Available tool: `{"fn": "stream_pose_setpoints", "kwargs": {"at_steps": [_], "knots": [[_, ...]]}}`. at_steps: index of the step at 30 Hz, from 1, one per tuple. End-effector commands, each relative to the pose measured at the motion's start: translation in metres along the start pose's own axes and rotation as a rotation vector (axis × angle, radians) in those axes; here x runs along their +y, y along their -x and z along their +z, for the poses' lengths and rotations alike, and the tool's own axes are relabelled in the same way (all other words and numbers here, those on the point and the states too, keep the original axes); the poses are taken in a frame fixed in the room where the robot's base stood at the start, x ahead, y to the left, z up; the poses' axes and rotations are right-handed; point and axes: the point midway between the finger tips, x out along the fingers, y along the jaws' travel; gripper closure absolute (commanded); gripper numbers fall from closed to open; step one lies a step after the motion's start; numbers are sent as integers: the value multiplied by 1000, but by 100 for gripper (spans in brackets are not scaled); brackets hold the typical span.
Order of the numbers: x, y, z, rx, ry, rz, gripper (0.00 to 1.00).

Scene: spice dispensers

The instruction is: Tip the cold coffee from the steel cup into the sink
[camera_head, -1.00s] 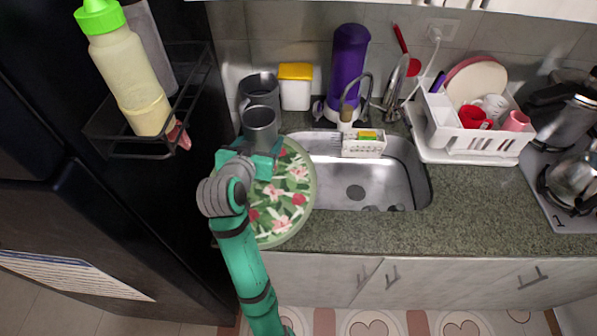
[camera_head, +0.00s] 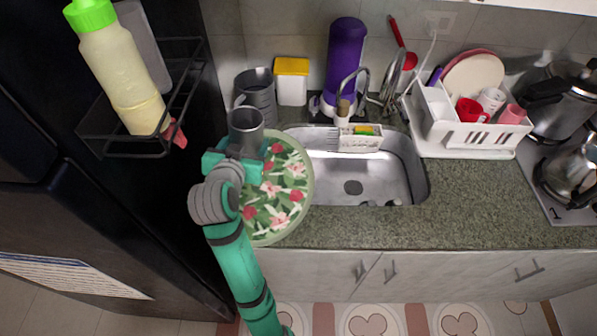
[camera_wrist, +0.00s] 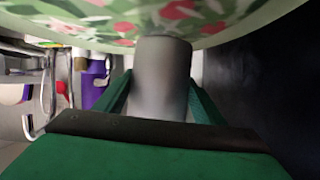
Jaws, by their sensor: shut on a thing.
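The grey steel cup (camera_head: 246,124) is in my gripper (camera_head: 240,150), over the left edge of the round floral tray. The gripper is shut on it, and its green fingers lie on both sides of the cup in the wrist view (camera_wrist: 160,75). The cup looks roughly upright in the head view; its contents cannot be made out. The steel sink (camera_head: 385,175) lies to the right of the cup, past the tray, with a drain in its floor.
The floral tray (camera_head: 298,205) covers the counter left of the sink. A larger grey mug (camera_head: 256,88), a yellow-lidded container (camera_head: 291,82) and a purple bottle (camera_head: 345,65) stand behind. A sponge caddy (camera_head: 350,143) sits at the sink's back edge. The dish rack (camera_head: 470,140) is at right.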

Motion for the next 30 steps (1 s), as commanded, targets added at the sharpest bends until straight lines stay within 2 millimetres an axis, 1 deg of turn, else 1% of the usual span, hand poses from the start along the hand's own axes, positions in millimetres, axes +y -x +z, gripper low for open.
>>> {"fn": "stream_pose_setpoints", "kwargs": {"at_steps": [3,7,14,26,30], "knots": [[-7,3,-3,-8,-53,-29,69],[-8,4,-6,-18,-113,-53,69],[6,5,-15,-31,-224,-81,69],[16,2,-11,-63,-405,-158,69],[16,2,-10,-75,-466,-191,69]]}}
